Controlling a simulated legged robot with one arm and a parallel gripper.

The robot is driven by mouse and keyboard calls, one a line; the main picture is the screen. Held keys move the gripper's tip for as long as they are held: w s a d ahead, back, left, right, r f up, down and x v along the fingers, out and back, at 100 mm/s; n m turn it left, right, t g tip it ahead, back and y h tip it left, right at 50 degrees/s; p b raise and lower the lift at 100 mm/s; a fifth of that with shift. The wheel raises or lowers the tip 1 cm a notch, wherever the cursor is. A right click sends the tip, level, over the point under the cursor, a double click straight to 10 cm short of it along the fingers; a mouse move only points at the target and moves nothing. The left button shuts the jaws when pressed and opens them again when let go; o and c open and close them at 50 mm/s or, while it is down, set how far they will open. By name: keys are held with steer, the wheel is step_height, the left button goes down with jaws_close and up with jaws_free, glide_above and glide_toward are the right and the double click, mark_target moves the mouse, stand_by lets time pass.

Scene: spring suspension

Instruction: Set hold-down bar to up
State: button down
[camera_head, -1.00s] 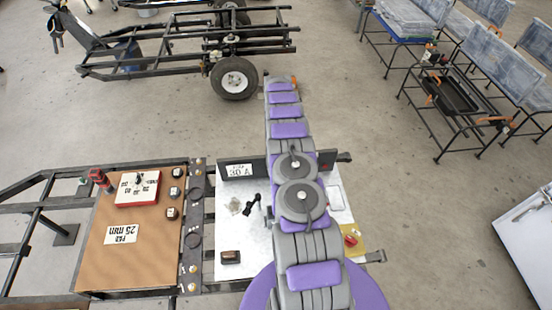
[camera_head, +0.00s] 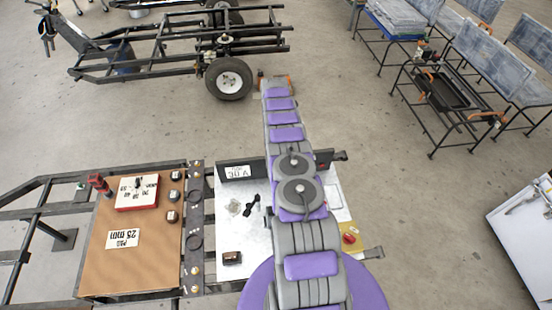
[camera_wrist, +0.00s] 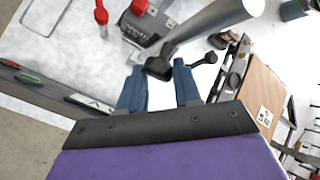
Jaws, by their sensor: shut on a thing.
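In the wrist view, the two blue fingers of my gripper (camera_wrist: 159,72) stand on either side of a dark block (camera_wrist: 158,68) at the end of a thick grey bar (camera_wrist: 212,24), and are shut on that dark end. I cannot tell for certain that this is the hold-down bar. A black knobbed lever (camera_wrist: 205,60) is just right of the fingers. A dark grey labelled block (camera_wrist: 143,27) and a red-topped post (camera_wrist: 101,16) lie beyond. In the head view, my arm covers the gripper and the bar; a black lever (camera_head: 251,205) shows left of the arm.
The white panel (camera_head: 228,200) lies under my arm, with a red knob (camera_head: 349,238) at right. A brown board (camera_head: 150,250) with a red-edged dial box (camera_head: 137,192) is left. A wheeled frame (camera_head: 180,45) stands behind; open floor (camera_head: 420,230) is at right.

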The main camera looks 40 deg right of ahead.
steer(key=shift+s+d+f, duration=0.3)
steer(key=shift+s+d, duration=0.05)
steer(key=c, duration=1.2)
jaws_free()
steer(key=shift+c, duration=0.2)
steer(key=o, duration=0.5)
steer(key=shift+d+f, duration=0.15)
steer(key=shift+d, duration=0.2)
steer(key=shift+c, duration=0.2)
steer(key=shift+a, duration=0.1)
steer(key=shift+w, duration=0.1)
